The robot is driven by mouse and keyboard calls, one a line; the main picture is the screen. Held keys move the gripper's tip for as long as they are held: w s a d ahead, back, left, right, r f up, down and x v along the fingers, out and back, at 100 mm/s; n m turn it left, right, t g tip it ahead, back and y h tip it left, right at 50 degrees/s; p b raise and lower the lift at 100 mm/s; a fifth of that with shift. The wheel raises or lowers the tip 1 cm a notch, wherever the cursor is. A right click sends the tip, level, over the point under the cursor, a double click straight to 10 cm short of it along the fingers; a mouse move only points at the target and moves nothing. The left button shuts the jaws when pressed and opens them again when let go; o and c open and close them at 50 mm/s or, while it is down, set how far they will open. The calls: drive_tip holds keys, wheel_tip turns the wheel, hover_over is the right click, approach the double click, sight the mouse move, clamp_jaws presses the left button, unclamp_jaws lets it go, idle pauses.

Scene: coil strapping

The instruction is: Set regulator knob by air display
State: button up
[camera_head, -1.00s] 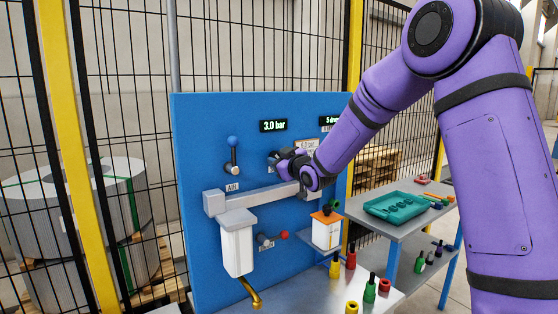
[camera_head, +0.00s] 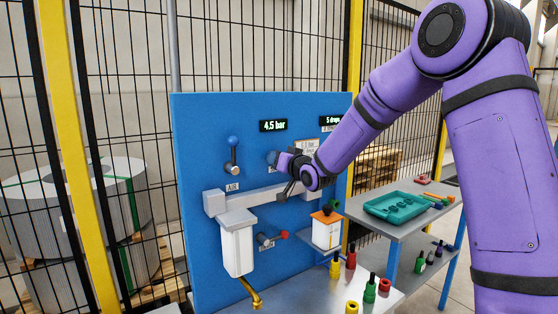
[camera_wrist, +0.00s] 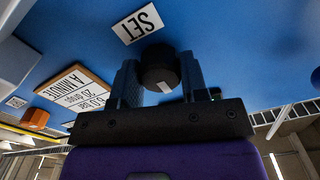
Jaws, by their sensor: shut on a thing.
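The black regulator knob (camera_wrist: 160,72) with a pale mark sits between my gripper's two fingers in the wrist view, below a SET label (camera_wrist: 138,23). My gripper (camera_head: 281,161) is shut on the knob at the blue panel (camera_head: 210,140); in the head view the hand largely hides the knob. The air display (camera_head: 273,126) on the panel reads 4.5 bar. A second display (camera_head: 331,121), partly hidden by my arm, begins with "5 drop". An instruction card (camera_wrist: 85,97) shows upside down in the wrist view, with a bar value and "20 drops A MINUTE".
A lever (camera_head: 233,153) marked AIR stands left of my gripper. A white filter bowl (camera_head: 237,247) and an orange-topped container (camera_head: 326,230) are below. Small bottles (camera_head: 370,288) stand on the bench, and a green tray (camera_head: 394,207) lies to the right.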

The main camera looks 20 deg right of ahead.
drive_tip(key=shift+m, duration=0.9)
drive_tip(key=o, duration=0.9)
drive_tip(key=shift+s, duration=0.1)
drive_tip(key=v, duration=1)
drive_tip(key=shift+s+d, duration=0.15)
drive_tip(key=shift+s, duration=0.15)
drive_tip(key=shift+r, duration=0.1)
